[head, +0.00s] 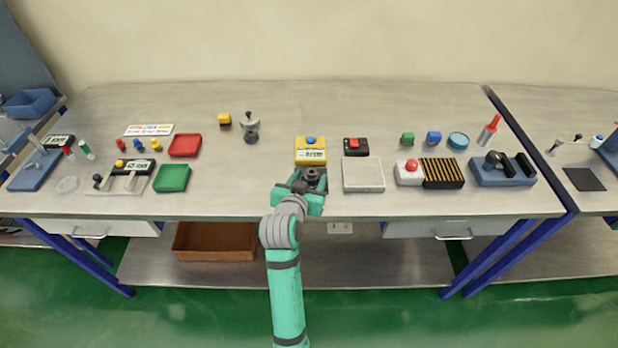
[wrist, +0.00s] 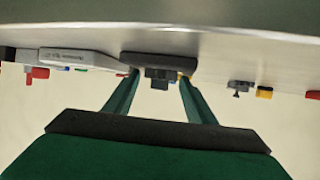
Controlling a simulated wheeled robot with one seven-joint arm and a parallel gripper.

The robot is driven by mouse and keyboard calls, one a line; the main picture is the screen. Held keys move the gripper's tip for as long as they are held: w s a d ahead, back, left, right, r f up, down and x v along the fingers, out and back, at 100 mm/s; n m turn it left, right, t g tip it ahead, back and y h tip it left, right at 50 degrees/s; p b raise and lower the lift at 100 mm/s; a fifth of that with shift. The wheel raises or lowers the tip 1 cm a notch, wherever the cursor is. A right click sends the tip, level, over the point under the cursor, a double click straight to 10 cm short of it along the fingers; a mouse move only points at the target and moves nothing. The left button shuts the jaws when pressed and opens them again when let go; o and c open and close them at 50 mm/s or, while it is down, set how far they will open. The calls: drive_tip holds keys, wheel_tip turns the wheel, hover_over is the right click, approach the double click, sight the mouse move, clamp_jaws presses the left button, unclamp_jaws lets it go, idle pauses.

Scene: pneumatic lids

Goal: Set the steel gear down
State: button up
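The steel gear (head: 312,175) is dark grey and sits at the end of my arm, in front of the yellow device in the head view. In the wrist view, which is upside down, a wide dark disc with a smaller grey block, seemingly the gear (wrist: 158,75), lies between my fingertips. My gripper (head: 308,187) has its green fingers on either side of it, and their tips meet the dark disc in the wrist view (wrist: 160,77). The exact finger contact and the gear's underside are hidden. I cannot tell whether the gear touches the table.
The yellow device (head: 311,157) with a blue button stands just behind my gripper. A pale square tray (head: 363,187) is close on the right, with a black box (head: 356,152) behind it. The bench (head: 235,180) is clear to the left, up to the green tray (head: 172,184).

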drive_tip(key=shift+o, duration=0.3)
drive_tip(key=shift+r, duration=0.1)
drive_tip(key=shift+a+r, duration=0.1)
drive_tip(key=v, duration=1.2)
drive_tip(key=s+d+f+n+t+y, duration=0.1)
drive_tip(key=s+d+f+n+y, duration=0.2)
drive_tip(key=s+f, duration=1.1)
drive_tip(key=s+r+t, duration=0.1)
drive_tip(key=s, duration=2.1)
drive_tip(key=shift+a+r, duration=0.15)
drive_tip(key=shift+r, duration=0.25)
